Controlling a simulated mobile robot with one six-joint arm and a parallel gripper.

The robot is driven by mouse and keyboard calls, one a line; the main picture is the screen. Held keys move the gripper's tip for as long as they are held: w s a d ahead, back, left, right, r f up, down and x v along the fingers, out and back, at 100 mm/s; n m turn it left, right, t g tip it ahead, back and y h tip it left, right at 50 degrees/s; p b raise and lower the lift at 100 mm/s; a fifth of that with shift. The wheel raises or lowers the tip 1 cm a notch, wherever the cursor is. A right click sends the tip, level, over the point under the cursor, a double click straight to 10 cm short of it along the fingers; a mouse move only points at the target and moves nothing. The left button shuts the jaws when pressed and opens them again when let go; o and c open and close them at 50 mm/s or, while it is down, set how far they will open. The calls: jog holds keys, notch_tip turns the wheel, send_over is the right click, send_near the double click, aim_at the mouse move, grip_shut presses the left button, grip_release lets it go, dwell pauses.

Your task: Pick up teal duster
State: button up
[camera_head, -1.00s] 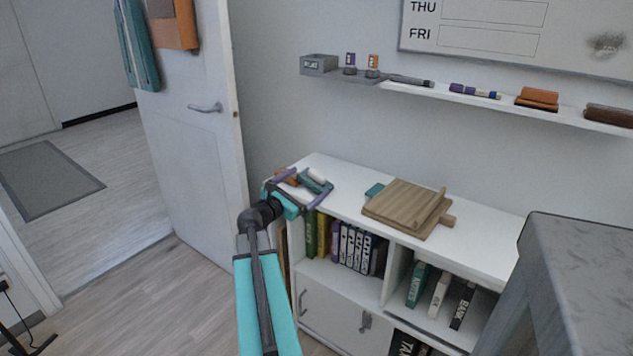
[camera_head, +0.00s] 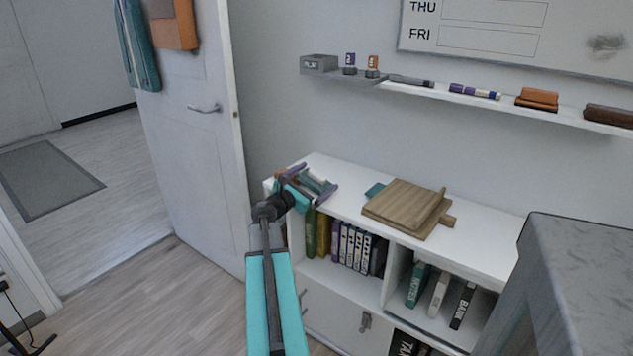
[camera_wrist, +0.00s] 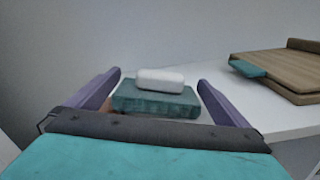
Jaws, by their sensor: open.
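The teal duster (camera_wrist: 155,103) is a teal block with a white, rounded piece on top, lying on the left end of the white shelf top. In the head view the duster (camera_head: 316,182) shows between my fingers, partly hidden by them. My gripper (camera_wrist: 159,78) is open, with one purple finger on each side of the duster. In the wrist view there is a gap between the right finger and the duster, and a smaller one on the left. In the head view my gripper (camera_head: 319,178) is low over the shelf top; I cannot tell whether it touches it.
A wooden board (camera_head: 405,205) lies right of the duster, with another teal piece (camera_head: 375,190) at its edge. An orange-brown item (camera_head: 284,174) is just left of the gripper. The wall (camera_head: 275,90) stands close behind.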

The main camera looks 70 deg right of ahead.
jog(key=shift+s+d, duration=0.15)
jog(key=shift+d, duration=0.2)
dwell(0.3)
jog(key=c, duration=0.8)
jog(key=shift+c, duration=0.2)
jog(key=shift+r, duration=0.15)
